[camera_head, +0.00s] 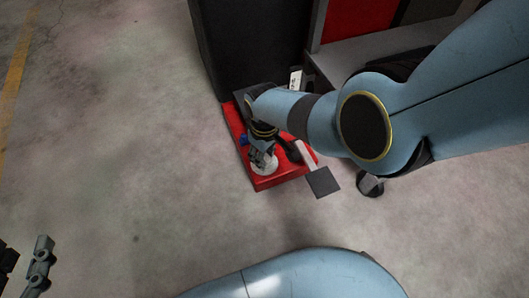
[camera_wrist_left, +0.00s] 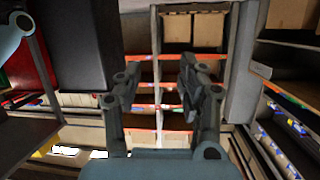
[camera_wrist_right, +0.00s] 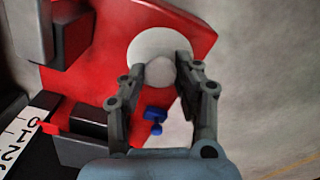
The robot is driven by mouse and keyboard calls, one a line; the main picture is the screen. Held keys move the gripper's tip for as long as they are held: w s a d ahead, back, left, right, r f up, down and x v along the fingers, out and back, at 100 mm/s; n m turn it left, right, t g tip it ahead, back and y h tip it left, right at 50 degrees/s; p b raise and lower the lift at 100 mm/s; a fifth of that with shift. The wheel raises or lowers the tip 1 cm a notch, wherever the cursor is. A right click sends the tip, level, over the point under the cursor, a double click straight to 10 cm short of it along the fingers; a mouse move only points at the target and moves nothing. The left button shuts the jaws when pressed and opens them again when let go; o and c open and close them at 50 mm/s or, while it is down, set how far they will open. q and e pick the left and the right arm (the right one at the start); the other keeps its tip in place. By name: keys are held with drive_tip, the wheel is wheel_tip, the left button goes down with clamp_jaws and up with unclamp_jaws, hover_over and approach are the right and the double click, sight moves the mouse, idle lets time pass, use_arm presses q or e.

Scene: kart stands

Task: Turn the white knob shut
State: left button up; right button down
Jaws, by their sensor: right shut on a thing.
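The white knob (camera_wrist_right: 160,72) sits on a round white disc (camera_wrist_right: 145,44) on a red base (camera_wrist_right: 80,90) in the right wrist view. In the head view the white disc (camera_head: 264,165) shows at the front of the red base (camera_head: 280,182). My right gripper (camera_wrist_right: 160,75) has its two fingertips on either side of the knob, shut on it. In the head view my right gripper (camera_head: 262,152) stands over the disc, and my arm hides part of the base. My left gripper (camera_wrist_left: 155,80) is open and empty in its wrist view, away from the knob; part of it (camera_head: 38,265) shows at the head view's lower left.
A small blue knob (camera_wrist_right: 155,120) sits beside the gripper on the red base. A grey block on a light lever (camera_head: 322,182) sticks out at the right. A dark cabinet (camera_head: 250,45) stands behind. The concrete floor (camera_head: 120,150) at the left is clear.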

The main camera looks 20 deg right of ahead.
drive_tip(key=n, duration=0.4)
drive_tip(key=shift+n, duration=0.3)
drive_tip(key=n, duration=0.3)
drive_tip(key=shift+p, duration=0.35)
use_arm(q)
drive_tip(key=s+f+g, duration=0.3)
drive_tip(key=s+f, duration=0.2)
drive_tip(key=shift+s+a, duration=0.15)
drive_tip(key=shift+a, duration=0.1)
use_arm(e)
drive_tip(key=shift+n, duration=0.4)
use_arm(q)
drive_tip(key=shift+w+r, duration=0.1)
drive_tip(key=shift+w, duration=0.1)
use_arm(e)
drive_tip(key=c, duration=0.9)
unclamp_jaws()
drive_tip(key=shift+c, duration=0.2)
use_arm(q)
drive_tip(key=shift+w, duration=0.1)
use_arm(e)
drive_tip(key=shift+r, duration=3.7)
